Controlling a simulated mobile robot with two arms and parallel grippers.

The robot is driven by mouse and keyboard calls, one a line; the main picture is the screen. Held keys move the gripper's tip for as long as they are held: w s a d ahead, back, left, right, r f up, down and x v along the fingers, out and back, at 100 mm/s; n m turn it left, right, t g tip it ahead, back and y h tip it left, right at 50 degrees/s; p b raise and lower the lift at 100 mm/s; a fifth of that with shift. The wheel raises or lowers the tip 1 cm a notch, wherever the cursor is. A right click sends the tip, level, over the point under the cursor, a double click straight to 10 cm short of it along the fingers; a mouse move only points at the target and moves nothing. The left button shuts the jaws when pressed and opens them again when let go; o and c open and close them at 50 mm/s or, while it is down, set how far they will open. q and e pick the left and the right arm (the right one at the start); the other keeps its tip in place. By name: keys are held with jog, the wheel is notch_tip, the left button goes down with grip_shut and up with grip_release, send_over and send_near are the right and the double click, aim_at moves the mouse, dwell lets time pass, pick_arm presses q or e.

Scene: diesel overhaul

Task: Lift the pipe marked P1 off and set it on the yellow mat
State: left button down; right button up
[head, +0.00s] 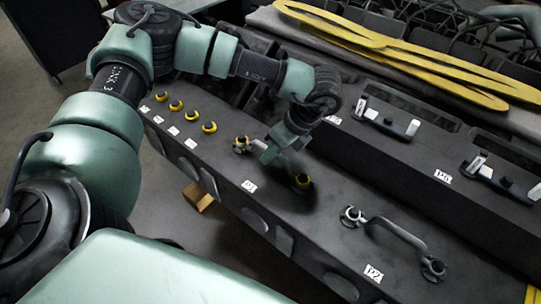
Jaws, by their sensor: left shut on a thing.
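The pipe marked P1 (286,166) is a short pipe with yellow at its ends, on the dark engine block in the middle of the head view. Its white P1 label (249,186) is on the block in front of it. My left gripper (270,153) reaches down from above and is shut on the pipe between its ends, hiding part of it. I cannot tell whether the pipe's ends touch the block. No yellow mat can be made out for sure; a yellow strip (531,294) shows at the bottom right corner. My right gripper is not in view.
A similar grey pipe (400,232) marked P2 lies to the right on the block. Several yellow rings (191,116) with white labels sit to the left. Black parts with white tags (389,121) stand on a raised section behind. Large yellow flat loops (390,47) lie at the back.

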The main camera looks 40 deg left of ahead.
pick_arm(q)
jog(key=shift+r, duration=0.1)
dwell(0.3)
notch_tip(320, 180, up, 10)
jog(key=b, duration=0.3)
jog(key=shift+r, duration=0.15)
notch_tip(320, 180, up, 15)
jog(key=p, duration=0.4)
dwell(0.3)
jog(key=shift+f, duration=0.2)
